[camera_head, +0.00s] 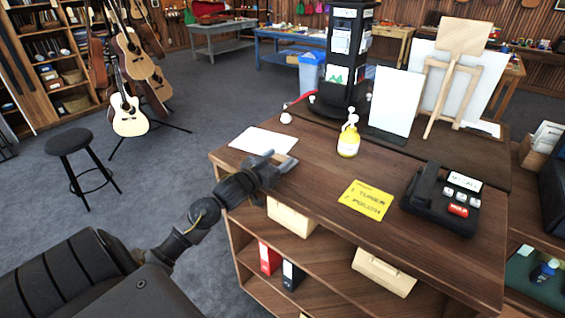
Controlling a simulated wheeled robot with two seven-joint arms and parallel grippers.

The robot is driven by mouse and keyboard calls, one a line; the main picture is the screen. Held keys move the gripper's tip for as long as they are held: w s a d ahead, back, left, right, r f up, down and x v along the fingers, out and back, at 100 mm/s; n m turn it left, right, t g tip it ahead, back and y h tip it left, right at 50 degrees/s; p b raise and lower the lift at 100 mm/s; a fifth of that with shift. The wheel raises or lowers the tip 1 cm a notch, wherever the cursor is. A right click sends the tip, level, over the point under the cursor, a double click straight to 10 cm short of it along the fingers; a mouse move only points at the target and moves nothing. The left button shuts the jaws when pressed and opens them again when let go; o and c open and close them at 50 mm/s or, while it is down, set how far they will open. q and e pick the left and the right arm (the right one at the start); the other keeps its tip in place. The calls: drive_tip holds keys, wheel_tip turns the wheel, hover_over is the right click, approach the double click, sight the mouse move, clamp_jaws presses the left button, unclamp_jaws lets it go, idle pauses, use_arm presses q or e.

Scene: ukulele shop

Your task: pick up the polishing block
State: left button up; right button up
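My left gripper (276,161) is at the left edge of the wooden counter (330,205), just in front of a white sheet of paper. A small tan piece (289,166), which may be the polishing block, shows right at its fingertips. The fingers and wrist hide part of this piece. I cannot tell whether the fingers are closed on it or only beside it. My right gripper is not in view.
The white paper (264,140) lies behind the gripper. A black stool (70,142) and guitars are on the floor at left.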

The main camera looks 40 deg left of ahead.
use_arm(q)
drive_tip(key=c, duration=0.7)
drive_tip(key=shift+r, duration=0.15)
drive_tip(key=shift+r, duration=0.2)
wheel_tip(320, 180, up, 2)
drive_tip(key=shift+r+b, duration=0.2)
drive_tip(key=shift+b, duration=0.55)
drive_tip(key=s+d+r+p, duration=0.2)
drive_tip(key=s+r, duration=0.1)
drive_tip(key=s, duration=0.1)
drive_tip(key=s+d+r+p, duration=0.5)
drive_tip(key=s+r+p, duration=0.1)
drive_tip(key=s+r, duration=0.1)
drive_tip(key=shift+s+d, duration=0.3)
drive_tip(key=shift+d, duration=0.1)
